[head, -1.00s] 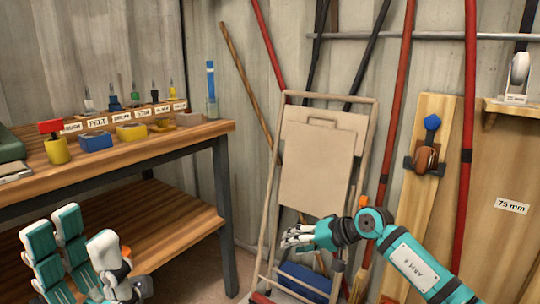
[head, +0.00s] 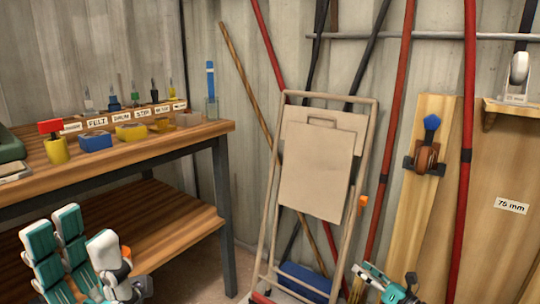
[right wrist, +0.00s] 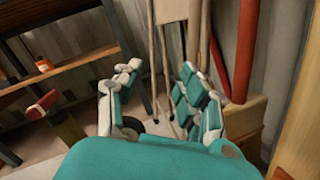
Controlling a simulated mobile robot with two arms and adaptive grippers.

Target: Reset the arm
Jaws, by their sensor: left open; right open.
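My left gripper (head: 84,246) is at the lower left of the head view, in front of the bench's lower shelf. Its teal and white fingers point up and are spread open, with nothing between them. My right arm (head: 388,286) shows only as a small teal, white and dark part at the bottom edge, right of the folding frame. In the right wrist view my right gripper (right wrist: 160,85) has its fingers apart and holds nothing. Thin poles stand beyond the gap between them.
A wooden bench (head: 190,138) with labelled blocks and a lower shelf (head: 165,235) stands at left. A beige folding frame (head: 318,170) leans on the corrugated wall, a blue box (head: 303,280) at its foot. Red poles (head: 467,150) and a wooden plank (head: 425,200) are at right.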

